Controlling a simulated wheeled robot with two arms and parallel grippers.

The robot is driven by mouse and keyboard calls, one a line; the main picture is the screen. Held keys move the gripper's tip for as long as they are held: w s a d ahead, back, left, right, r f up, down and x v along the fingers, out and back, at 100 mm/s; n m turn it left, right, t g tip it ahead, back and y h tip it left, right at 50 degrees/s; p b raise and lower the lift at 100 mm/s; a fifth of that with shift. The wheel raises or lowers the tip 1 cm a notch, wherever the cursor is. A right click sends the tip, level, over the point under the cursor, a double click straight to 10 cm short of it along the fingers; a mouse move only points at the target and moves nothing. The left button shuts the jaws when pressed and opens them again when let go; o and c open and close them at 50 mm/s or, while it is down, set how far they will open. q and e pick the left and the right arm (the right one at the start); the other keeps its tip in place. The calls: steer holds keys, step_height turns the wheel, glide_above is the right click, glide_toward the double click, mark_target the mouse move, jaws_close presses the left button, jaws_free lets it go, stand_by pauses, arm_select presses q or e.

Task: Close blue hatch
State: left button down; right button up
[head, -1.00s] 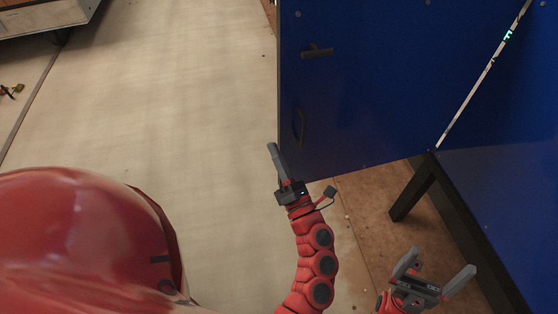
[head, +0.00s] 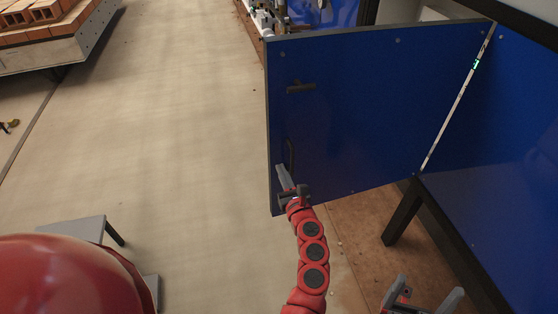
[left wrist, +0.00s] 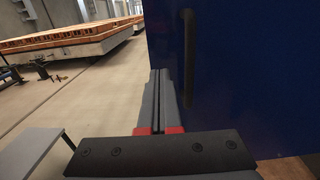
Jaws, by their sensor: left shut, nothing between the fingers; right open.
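The blue hatch (head: 350,110) stands open in the head view, swung out from the blue panel (head: 500,130) on the right. It has a dark latch handle (head: 301,87) near its upper left and a dark vertical pull handle (head: 290,155) below that. My left gripper (head: 283,175) is shut and empty, at the hatch's lower free edge near the pull handle. In the left wrist view the shut fingers (left wrist: 162,95) point along the blue hatch face (left wrist: 245,80), with the pull handle ahead; contact cannot be told. My right gripper (head: 425,292) is open and empty at the lower right.
A platform loaded with bricks (head: 50,38) stands at the upper left. A grey stool-like table (head: 75,229) is at the lower left. A black leg (head: 403,212) stands below the hinge. The pale floor (head: 170,120) left of the hatch is clear.

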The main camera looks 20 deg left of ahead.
arm_select(q)
steer(key=shift+p+x, duration=0.45)
steer(key=shift+x, duration=1.05)
